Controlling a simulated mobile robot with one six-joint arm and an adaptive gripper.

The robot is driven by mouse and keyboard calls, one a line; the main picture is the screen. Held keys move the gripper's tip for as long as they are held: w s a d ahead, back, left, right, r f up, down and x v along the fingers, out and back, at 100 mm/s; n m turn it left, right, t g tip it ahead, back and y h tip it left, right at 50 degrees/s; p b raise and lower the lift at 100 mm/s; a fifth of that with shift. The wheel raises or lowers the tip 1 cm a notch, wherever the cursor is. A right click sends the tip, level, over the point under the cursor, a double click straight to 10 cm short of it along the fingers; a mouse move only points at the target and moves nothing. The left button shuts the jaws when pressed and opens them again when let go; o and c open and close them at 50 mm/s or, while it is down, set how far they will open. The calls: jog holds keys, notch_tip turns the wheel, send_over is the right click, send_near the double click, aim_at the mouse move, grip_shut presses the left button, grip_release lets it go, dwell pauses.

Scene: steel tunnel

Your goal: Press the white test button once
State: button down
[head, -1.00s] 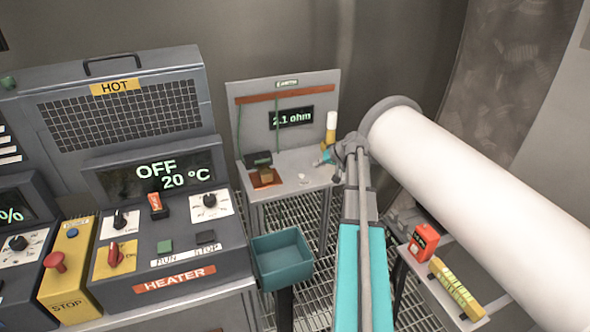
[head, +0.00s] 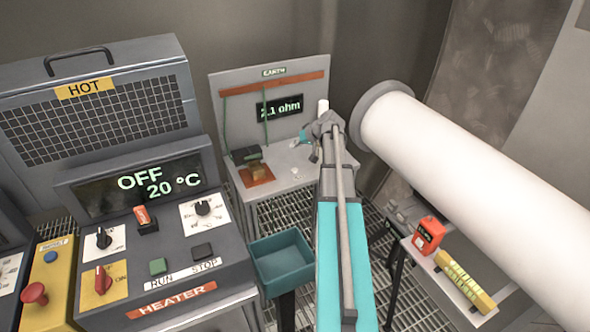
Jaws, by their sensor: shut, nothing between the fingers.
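The earth test station (head: 268,95) stands at the back, with a grey back panel labelled EARTH and a display (head: 279,108) reading about 2.1 ohm. On its grey top is a small white round piece (head: 295,171), which looks like the white test button. My gripper (head: 306,140) is over the station's right part, above and slightly right of the white piece in the picture, and apart from it. Its teal fingertip shows; the fingers are small and partly hidden by my arm, and look shut and empty. Contact with the station top cannot be made out.
An orange pad with a dark clamp (head: 257,172) and green leads sits left of the white piece. A white cylinder (head: 323,107) stands behind my wrist. A large white pipe (head: 470,185) runs along the right. A teal bin (head: 283,262) and heater panel (head: 150,240) are nearer.

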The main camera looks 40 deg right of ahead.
aim_at(295, 170)
jog(key=shift+f, duration=0.15)
notch_tip(295, 170, down, 8)
jog(key=b, duration=0.8)
jog(key=shift+f+b, duration=0.25)
jog(key=shift+b, duration=0.15)
jog(key=shift+f, duration=0.15)
dwell(1.3)
jog(key=shift+f+b, duration=0.3)
jog(key=shift+b, duration=0.15)
jog(key=shift+f+b, duration=0.4)
jog(key=shift+b, duration=0.05)
dwell(0.8)
jog(key=shift+r, duration=0.1)
dwell(0.4)
jog(key=shift+r+p, duration=0.8)
jog(key=shift+p, duration=0.1)
jog(key=shift+r, duration=0.1)
jog(key=shift+r+p, duration=2.35)
jog(key=shift+p, duration=0.15)
